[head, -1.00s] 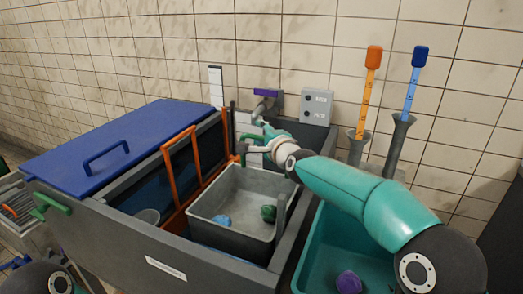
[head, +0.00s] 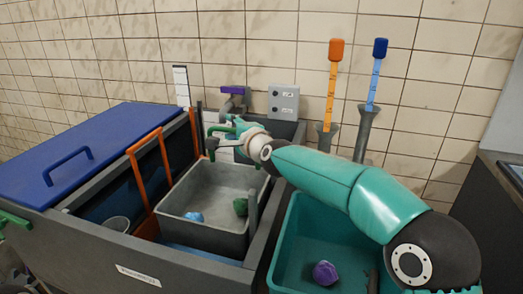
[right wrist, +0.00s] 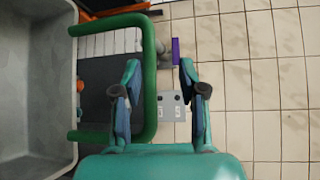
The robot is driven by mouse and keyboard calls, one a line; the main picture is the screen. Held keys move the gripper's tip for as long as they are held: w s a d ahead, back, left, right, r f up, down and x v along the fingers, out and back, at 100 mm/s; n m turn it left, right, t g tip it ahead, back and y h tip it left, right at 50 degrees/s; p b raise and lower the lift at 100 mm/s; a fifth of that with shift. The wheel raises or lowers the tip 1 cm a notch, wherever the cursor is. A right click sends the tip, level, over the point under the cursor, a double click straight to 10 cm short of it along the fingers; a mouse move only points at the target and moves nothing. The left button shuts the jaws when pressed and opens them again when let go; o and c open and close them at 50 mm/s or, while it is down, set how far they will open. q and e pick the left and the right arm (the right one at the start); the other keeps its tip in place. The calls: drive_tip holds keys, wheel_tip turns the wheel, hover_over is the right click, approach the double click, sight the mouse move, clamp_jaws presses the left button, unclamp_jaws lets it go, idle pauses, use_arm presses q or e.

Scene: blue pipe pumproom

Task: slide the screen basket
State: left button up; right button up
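The screen basket (head: 202,233) is a grey, open-topped box set in the dark grey tank. It holds a blue lump (head: 194,217) and a dark green lump (head: 241,207). A green handle (right wrist: 150,80) stands at its far end, and the basket's grey wall (right wrist: 67,110) shows at the left of the right wrist view. My right gripper (right wrist: 160,88) is open; the handle's long bar shows between its fingers, nearer the left one. Whether the fingers touch the bar I cannot tell. The right gripper (head: 232,138) is partly hidden in the head view.
An orange frame (head: 150,170) stands left of the basket. A blue lid (head: 80,150) covers the tank's left part. A teal bin (head: 290,265) with a purple lump (head: 325,273) is at right. A grey switch box (head: 283,102) and tall orange and blue-handled tools (head: 333,85) stand behind.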

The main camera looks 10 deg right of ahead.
drive_tip(key=b+v, duration=0.2)
drive_tip(key=v, duration=1.5)
drive_tip(key=shift+b, duration=0.3)
idle(0.6)
drive_tip(key=shift+d+f, duration=0.1)
idle(0.4)
